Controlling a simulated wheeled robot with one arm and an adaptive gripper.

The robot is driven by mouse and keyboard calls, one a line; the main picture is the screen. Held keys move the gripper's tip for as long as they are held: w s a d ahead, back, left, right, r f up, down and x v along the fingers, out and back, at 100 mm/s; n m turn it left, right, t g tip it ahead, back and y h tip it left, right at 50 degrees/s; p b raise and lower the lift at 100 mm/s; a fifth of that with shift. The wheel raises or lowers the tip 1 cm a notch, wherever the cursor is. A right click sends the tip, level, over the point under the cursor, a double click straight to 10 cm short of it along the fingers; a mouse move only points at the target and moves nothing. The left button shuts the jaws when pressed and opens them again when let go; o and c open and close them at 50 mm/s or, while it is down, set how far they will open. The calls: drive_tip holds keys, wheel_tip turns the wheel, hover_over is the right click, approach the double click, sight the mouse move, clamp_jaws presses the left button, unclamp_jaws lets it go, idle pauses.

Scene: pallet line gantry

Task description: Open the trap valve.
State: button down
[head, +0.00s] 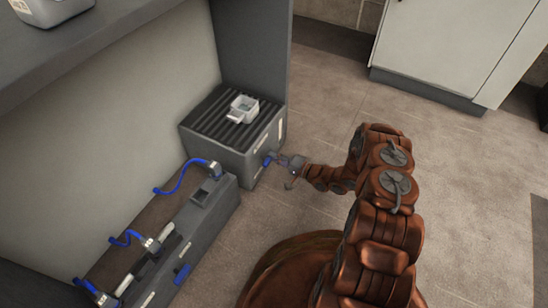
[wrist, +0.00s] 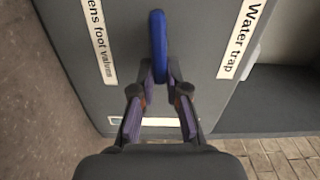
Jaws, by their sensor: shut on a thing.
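A blue lever handle (head: 268,159) sits on the front of a grey box (head: 236,158) with a ribbed top. I take it to be the trap valve's handle. In the wrist view the blue handle (wrist: 158,40) is upright in the picture, between my gripper's two fingers (wrist: 160,78). My gripper (head: 281,161) is shut on the handle in the head view. A white label reading "Water trap" (wrist: 242,40) is right of the handle.
A long grey unit (head: 190,235) with blue hoses (head: 175,180) lies to the left. A pale cabinet (head: 445,45) stands at the back right. Tiled floor (head: 320,100) is clear between.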

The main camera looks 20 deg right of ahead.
drive_tip(key=shift+s+f+m, duration=0.1)
drive_tip(key=shift+f+m, duration=0.05)
drive_tip(key=shift+m, duration=0.35)
drive_tip(key=c, duration=1.2)
unclamp_jaws()
drive_tip(key=shift+d, duration=0.1)
drive_tip(key=v, duration=1.1)
drive_tip(key=shift+s+d, duration=0.25)
drive_tip(key=shift+s, duration=0.05)
